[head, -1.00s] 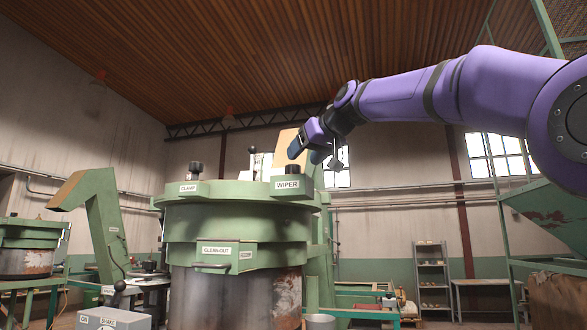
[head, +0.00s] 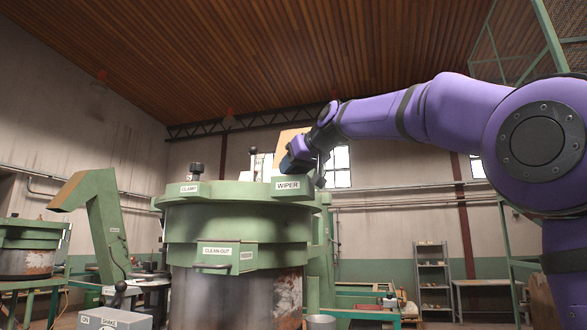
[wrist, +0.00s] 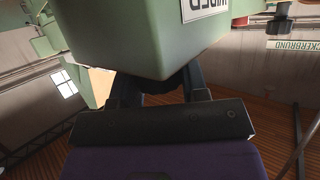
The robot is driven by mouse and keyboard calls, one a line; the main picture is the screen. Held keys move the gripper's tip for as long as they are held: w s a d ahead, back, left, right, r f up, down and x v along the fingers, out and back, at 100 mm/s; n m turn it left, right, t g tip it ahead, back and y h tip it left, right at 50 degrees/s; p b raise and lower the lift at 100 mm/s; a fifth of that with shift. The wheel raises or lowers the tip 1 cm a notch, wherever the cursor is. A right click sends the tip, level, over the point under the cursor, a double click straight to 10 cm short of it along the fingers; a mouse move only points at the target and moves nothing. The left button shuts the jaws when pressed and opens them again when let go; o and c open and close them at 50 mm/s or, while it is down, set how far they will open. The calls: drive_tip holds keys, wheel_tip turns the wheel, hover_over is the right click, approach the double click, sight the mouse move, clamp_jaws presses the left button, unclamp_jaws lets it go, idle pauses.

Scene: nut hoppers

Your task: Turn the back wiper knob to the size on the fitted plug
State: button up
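The green hopper (head: 240,222) stands at centre in the head view. Its WIPER box (head: 288,195) is at the top right of the rim, with the white label facing me. My gripper (head: 308,178) is down at the top of that box, and its dark fingers hide the wiper knob there. In the wrist view the WIPER box (wrist: 145,35) fills the upper middle. Two dark fingers reach behind it, apart, with a dark part between them. Their tips are hidden, so I cannot tell whether they touch the knob. I cannot make out the fitted plug or its size.
A black CLAMP knob (head: 197,171) stands on the rim's left. A CLEAN-OUT box (head: 230,255) with a handle is below. A grey control box (head: 113,319) is at lower left. Shelving (head: 433,275) stands at the back right.

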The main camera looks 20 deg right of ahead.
clamp_jaws()
drive_tip(key=shift+m+h, duration=0.3)
drive_tip(key=shift+h, duration=0.1)
drive_tip(key=shift+m+t+h, duration=0.4)
drive_tip(key=shift+m+h, duration=0.6)
drive_tip(key=shift+h, duration=0.1)
drive_tip(key=shift+m+h, duration=2)
drive_tip(key=shift+h, duration=0.3)
drive_tip(key=shift+g+h, duration=0.3)
drive_tip(key=o, duration=1.1)
unclamp_jaws()
drive_tip(key=shift+c, duration=0.2)
